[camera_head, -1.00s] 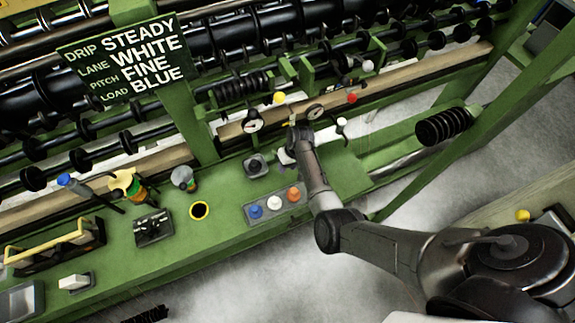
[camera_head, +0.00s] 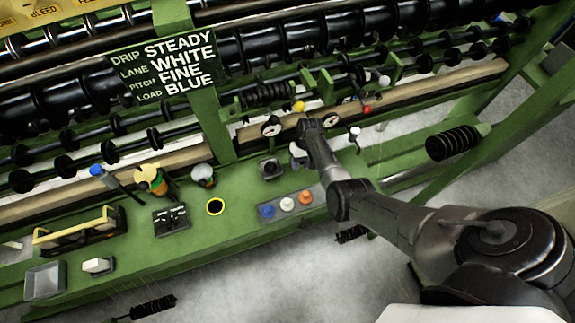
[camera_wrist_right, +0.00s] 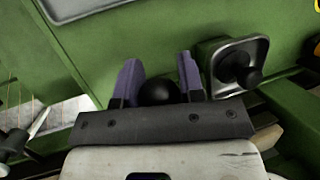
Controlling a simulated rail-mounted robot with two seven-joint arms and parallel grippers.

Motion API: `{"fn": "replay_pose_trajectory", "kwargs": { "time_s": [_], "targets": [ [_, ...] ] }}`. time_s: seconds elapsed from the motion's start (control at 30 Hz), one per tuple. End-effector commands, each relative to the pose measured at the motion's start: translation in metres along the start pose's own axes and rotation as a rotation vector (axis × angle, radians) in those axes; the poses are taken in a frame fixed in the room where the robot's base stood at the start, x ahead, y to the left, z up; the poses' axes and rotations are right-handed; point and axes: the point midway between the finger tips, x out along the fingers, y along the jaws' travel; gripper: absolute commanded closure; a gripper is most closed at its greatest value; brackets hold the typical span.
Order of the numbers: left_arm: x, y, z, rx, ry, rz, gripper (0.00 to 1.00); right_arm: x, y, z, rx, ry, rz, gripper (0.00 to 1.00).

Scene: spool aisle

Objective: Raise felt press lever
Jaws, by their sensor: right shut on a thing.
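My right gripper (camera_head: 300,150) reaches down to the green machine bench beside a small square fitting with a black knob (camera_head: 270,168). In the right wrist view my gripper (camera_wrist_right: 158,76) has its two purple-grey fingers on either side of a round black knob (camera_wrist_right: 158,92) and is shut on it. I take this knob for the felt press lever's handle; its stem is hidden. In the head view the arm and gripper hide it. The square fitting's knob (camera_wrist_right: 240,66) stands just right of the fingers, apart from them. My left gripper is not in view.
A white-knobbed lever (camera_head: 355,131) stands right of the gripper. Blue, white and orange buttons (camera_head: 287,204) sit in front. A sign (camera_head: 163,68) hangs at upper left.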

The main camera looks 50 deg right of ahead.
Motion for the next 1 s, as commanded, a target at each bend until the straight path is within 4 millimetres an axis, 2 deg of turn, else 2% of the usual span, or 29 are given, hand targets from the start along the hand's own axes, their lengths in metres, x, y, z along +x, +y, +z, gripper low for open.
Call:
{"fn": "replay_pose_trajectory", "kwargs": {
  "time_s": [0.03,0.37,1.0],
  "targets": [
    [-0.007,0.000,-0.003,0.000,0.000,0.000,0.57,-0.013,0.000,-0.003,0.003,0.009,-0.003,1.00],
    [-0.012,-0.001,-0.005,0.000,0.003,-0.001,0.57,-0.033,-0.005,-0.021,0.002,0.020,-0.008,1.00],
    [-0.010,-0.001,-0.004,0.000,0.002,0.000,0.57,-0.042,-0.007,-0.031,0.002,0.024,-0.009,1.00]
  ]
}}
